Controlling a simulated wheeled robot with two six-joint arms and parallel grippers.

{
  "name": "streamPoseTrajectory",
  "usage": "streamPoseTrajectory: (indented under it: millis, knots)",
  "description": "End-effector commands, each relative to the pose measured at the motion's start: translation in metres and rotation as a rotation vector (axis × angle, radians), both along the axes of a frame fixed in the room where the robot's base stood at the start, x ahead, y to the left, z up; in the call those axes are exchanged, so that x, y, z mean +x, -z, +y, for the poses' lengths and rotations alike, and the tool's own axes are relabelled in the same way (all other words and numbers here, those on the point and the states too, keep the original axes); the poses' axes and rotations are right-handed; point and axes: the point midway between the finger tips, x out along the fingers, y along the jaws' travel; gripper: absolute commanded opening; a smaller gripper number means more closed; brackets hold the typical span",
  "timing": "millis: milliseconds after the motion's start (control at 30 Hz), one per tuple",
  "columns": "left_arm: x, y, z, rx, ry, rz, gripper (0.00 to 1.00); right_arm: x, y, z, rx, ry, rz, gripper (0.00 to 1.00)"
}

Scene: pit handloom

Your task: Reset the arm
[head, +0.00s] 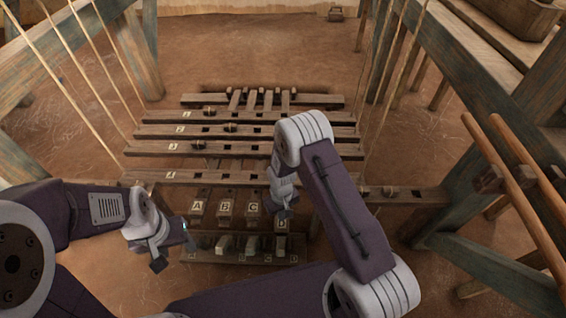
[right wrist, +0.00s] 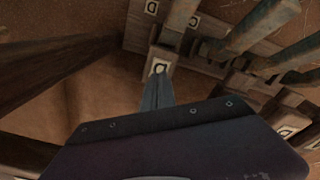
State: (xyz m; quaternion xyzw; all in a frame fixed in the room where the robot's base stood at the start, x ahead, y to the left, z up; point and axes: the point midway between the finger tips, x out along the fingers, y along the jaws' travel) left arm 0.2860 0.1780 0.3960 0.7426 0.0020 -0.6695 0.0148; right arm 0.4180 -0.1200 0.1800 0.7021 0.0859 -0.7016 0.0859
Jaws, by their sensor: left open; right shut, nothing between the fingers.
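My right gripper (head: 282,213) reaches down over the right end of the lettered pedal row. In the right wrist view its fingers (right wrist: 158,82) are shut with nothing between them. The tips are just in front of a lettered block (right wrist: 160,62); I cannot tell whether they touch it. My left gripper (head: 170,252) is open and empty, left of the pedals and apart from them. The pedals marked A (head: 198,208), B (head: 225,208) and C (head: 253,208) show between the two grippers. The pedal at the far right is partly hidden by my right gripper.
A low slotted rack (head: 225,256) lies in front of the pedals. Several wooden crossbars (head: 190,132) lie behind. Thin cords (head: 98,85) and blue-grey loom posts (head: 136,50) flank both sides. Bare earth floor shows behind.

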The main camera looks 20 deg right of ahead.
Motion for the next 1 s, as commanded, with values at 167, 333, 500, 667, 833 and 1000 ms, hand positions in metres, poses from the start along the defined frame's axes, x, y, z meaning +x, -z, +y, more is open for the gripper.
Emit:
streamPoseTrajectory:
  millis: [167, 333, 500, 667, 833, 1000]
  knots:
    - [0.000, -0.005, 0.000, 0.000, 0.000, 0.000, 0.52, 0.000, -0.004, 0.000, 0.000, 0.000, 0.001, 0.00]
    - [0.000, -0.004, 0.000, 0.000, 0.000, 0.000, 0.52, 0.000, -0.004, 0.000, 0.000, 0.000, 0.001, 0.00]
    - [0.000, -0.005, 0.000, 0.000, 0.000, 0.000, 0.52, 0.000, -0.005, 0.000, 0.000, 0.000, 0.000, 0.00]
    - [0.000, -0.034, 0.000, 0.000, 0.000, 0.001, 0.52, -0.001, -0.073, -0.007, 0.005, 0.032, -0.019, 0.00]
    - [0.000, -0.089, 0.000, 0.000, 0.000, -0.001, 0.52, -0.032, -0.216, -0.030, 0.014, 0.123, -0.052, 0.00]
    - [0.000, -0.124, 0.000, 0.000, 0.000, 0.000, 0.52, -0.075, -0.305, -0.046, 0.022, 0.194, -0.077, 0.00]
